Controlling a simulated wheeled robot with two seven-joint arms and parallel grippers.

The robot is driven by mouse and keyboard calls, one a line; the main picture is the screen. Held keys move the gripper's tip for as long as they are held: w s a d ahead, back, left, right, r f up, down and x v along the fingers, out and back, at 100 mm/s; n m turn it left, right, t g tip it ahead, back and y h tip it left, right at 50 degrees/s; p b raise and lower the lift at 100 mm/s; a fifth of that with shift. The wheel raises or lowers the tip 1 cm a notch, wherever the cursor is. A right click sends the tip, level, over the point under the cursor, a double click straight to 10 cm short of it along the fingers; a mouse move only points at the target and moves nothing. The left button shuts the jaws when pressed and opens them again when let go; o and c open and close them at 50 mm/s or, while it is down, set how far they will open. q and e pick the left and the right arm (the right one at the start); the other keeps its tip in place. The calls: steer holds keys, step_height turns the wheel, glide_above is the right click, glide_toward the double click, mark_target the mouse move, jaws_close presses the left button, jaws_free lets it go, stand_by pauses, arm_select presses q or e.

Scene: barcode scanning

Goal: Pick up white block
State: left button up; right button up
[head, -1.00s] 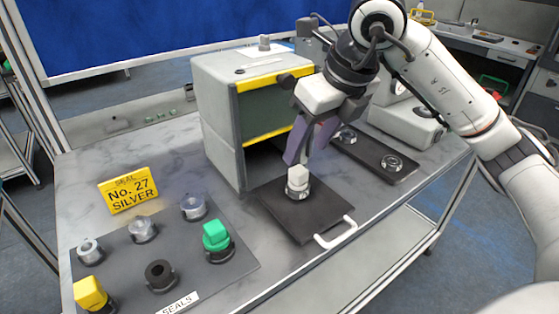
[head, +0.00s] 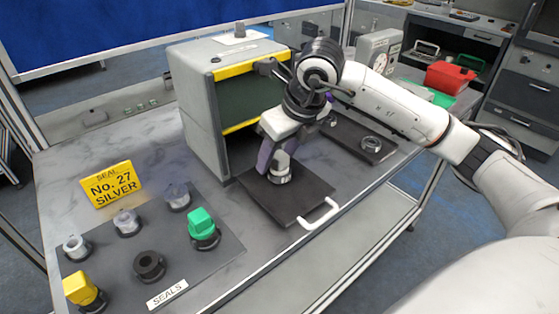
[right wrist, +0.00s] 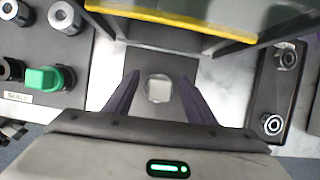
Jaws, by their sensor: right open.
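The white block (right wrist: 159,91) shows in the right wrist view between the two purple fingers of my right gripper (right wrist: 159,80), with a gap on each side. In the head view it is partly hidden by the gripper (head: 273,158), and its metal base (head: 279,177) sits on the black tray (head: 297,207). The gripper is open and points down around the block. My left gripper is not in view.
The grey box with yellow edges (head: 196,112) stands close behind the tray. A dark plate with metal rings (head: 371,144) lies to the right. The seals mat (head: 214,262) with several seals and the yellow sign (head: 113,184) are at left.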

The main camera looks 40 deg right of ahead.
steer(key=c, duration=1.1)
